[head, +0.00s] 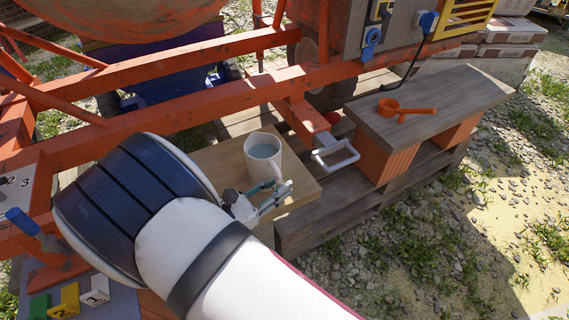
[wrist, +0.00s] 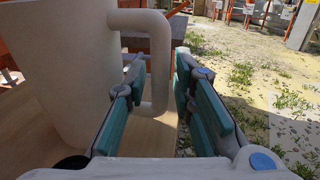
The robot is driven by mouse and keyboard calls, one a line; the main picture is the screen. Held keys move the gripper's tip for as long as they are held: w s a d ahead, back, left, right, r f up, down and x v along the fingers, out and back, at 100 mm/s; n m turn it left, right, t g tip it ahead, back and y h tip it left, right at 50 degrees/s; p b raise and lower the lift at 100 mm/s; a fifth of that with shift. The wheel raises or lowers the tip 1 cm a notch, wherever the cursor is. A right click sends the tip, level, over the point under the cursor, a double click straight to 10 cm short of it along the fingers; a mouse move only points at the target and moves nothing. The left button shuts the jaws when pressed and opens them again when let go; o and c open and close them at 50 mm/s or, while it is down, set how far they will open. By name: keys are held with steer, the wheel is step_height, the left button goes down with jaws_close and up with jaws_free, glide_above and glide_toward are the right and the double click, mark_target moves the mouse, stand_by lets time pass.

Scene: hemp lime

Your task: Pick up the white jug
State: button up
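The white jug (head: 264,157) stands upright on a light wooden board in the head view. In the wrist view the jug (wrist: 65,70) fills the left side, with its handle (wrist: 158,65) pointing right. My gripper (head: 280,188) is beside the jug in the head view. In the wrist view my gripper (wrist: 158,75) is open, with its teal-padded fingers apart and the lower part of the handle between them. I cannot tell whether either finger touches the handle.
The light wooden board (head: 300,186) lies under the jug. An orange metal frame (head: 190,105) runs behind it. To the right, a wooden bench (head: 440,95) holds an orange scoop (head: 405,109). Numbered blocks (head: 70,299) sit at lower left. Gravel ground lies at right.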

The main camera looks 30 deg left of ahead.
steer(key=shift+w+d, duration=0.1)
steer(key=shift+w, duration=0.15)
jaws_close()
steer(key=shift+r, duration=0.2)
